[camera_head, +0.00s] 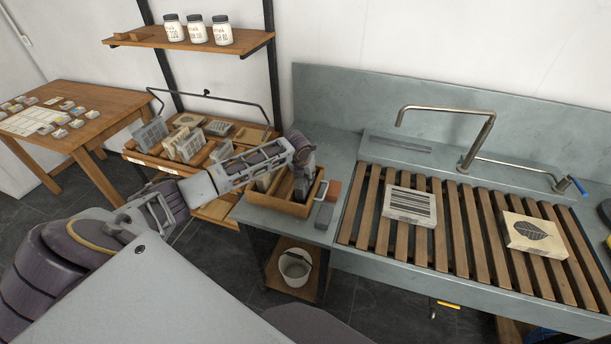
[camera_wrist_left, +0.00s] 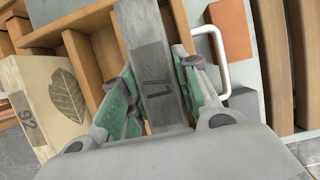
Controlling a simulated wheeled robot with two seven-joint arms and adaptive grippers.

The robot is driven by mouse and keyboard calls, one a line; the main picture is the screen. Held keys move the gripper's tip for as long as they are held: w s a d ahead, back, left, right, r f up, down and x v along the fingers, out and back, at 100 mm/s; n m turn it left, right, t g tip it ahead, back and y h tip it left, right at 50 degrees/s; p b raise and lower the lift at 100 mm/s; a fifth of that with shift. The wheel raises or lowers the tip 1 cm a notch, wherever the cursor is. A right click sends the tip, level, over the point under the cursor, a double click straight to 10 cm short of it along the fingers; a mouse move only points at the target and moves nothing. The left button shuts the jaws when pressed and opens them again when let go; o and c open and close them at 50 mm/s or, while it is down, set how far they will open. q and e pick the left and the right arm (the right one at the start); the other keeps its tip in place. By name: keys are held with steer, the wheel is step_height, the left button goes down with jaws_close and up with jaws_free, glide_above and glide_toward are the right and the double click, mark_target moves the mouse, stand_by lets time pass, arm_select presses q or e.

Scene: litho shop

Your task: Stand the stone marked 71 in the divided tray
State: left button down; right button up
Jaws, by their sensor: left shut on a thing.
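The stone marked 71 (camera_wrist_left: 160,75) is a narrow grey slab with the dark number on its edge, seen in the left wrist view. My left gripper (camera_wrist_left: 158,108) is shut on it, with green pads on both sides. In the head view my left gripper (camera_head: 301,168) is over the wooden divided tray (camera_head: 292,209) on the grey counter. The tray's wooden walls (camera_wrist_left: 97,17) show around the stone in the wrist view. I cannot tell whether the stone's lower end touches the tray floor. A stone marked 92 (camera_wrist_left: 45,98) with a leaf picture stands at the left. My right gripper is not in view.
An orange block (camera_head: 333,190) and a grey block (camera_head: 323,215) lie right of the tray. The slatted sink rack (camera_head: 463,245) holds a striped stone (camera_head: 409,205) and a leaf stone (camera_head: 534,234). A wooden rack of stones (camera_head: 150,158) stands left. A bucket (camera_head: 295,267) is below.

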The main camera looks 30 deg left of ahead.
arm_select(q)
steer(key=shift+w, duration=0.15)
steer(key=c, duration=1)
jaws_free()
steer(key=shift+s+f, duration=0.3)
steer(key=shift+w+r+p, duration=0.1)
steer(key=shift+r+p, duration=1.15)
steer(key=shift+r, duration=3.4)
